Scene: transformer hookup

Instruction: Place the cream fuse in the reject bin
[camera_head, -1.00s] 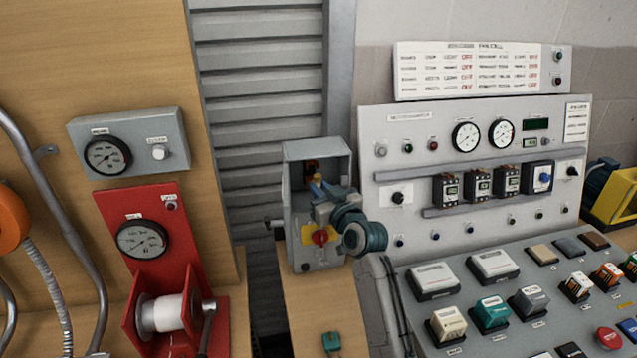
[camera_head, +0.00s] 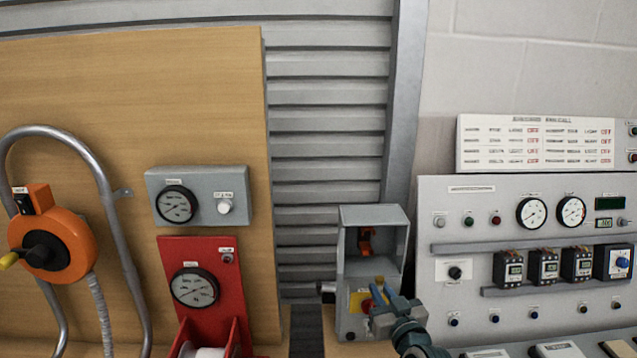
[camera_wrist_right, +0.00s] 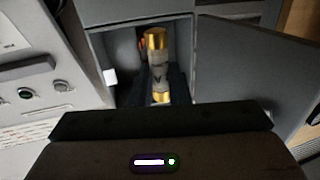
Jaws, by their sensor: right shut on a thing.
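A fuse (camera_wrist_right: 157,62) with gold end caps and a pale greyish body shows in the right wrist view. My right gripper (camera_wrist_right: 160,88) is shut on it, with the fuse upright between dark fingers. Behind it is the grey open-fronted box. In the head view my right gripper (camera_head: 384,296) is at the lower right front of this grey box (camera_head: 345,262); the fuse cannot be made out there. My left gripper is not in view. No reject bin can be identified.
An orange part (camera_head: 367,241) sits inside the grey box. A control panel (camera_head: 475,215) stands to the right. A red gauge unit (camera_head: 228,300) and an orange reel (camera_head: 60,240) are to the left. In the wrist view, an open door (camera_wrist_right: 245,68) stands beside the box.

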